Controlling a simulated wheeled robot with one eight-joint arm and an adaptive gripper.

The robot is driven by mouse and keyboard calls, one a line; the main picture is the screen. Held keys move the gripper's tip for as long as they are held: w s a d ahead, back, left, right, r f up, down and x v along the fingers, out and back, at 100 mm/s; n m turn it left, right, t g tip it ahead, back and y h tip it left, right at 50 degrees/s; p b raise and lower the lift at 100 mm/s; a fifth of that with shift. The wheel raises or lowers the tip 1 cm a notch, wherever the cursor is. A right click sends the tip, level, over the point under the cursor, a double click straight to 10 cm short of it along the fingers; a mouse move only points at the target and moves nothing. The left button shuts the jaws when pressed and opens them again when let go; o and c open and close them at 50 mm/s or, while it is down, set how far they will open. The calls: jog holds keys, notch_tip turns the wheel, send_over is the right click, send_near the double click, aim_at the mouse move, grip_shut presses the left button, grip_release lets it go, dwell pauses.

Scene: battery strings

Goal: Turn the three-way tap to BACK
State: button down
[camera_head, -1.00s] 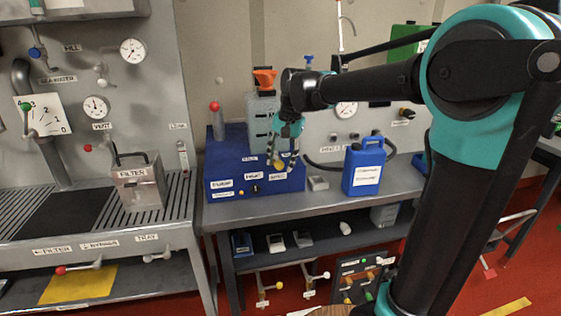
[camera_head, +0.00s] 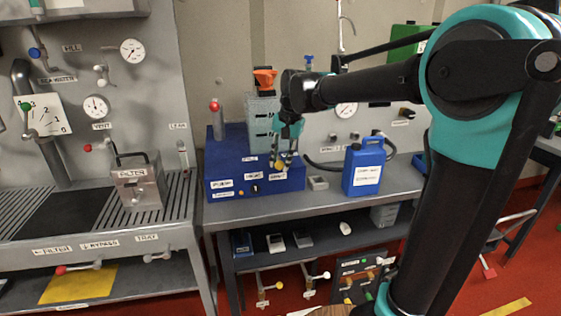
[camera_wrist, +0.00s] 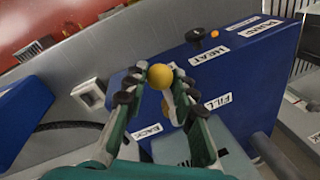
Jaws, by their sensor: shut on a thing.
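The three-way tap shows as a yellow ball-ended handle (camera_wrist: 160,76) on top of the blue unit (camera_wrist: 200,60). In the wrist view it sits between my fingertips, and a second yellowish part shows just below it. My gripper (camera_wrist: 158,90) is shut on the handle; it also shows in the head view (camera_head: 284,160), above the front of the blue unit (camera_head: 228,177). The tap's body is hidden by my fingers.
A grey tank with an orange cap (camera_head: 265,78) stands behind my gripper. A red-knobbed lever (camera_head: 215,106) rises at the unit's left. A blue canister (camera_head: 364,167) and a small grey box (camera_head: 318,182) stand to the right on the bench.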

jog(key=shift+d, duration=0.1)
jog(key=shift+w+d+n+g, duration=0.3)
jog(key=shift+w+d+n, duration=0.45)
jog(key=shift+n, duration=0.9)
jog(key=shift+w+d+n+g, duration=0.3)
jog(key=shift+w+d+n, duration=0.45)
jog(key=shift+n, duration=0.95)
jog(key=shift+w+d+n+g, duration=0.3)
jog(key=shift+w+d+n, duration=0.45)
jog(key=shift+n, duration=0.9)
jog(key=c, duration=1.2)
grip_release()
jog(key=shift+r, duration=0.15)
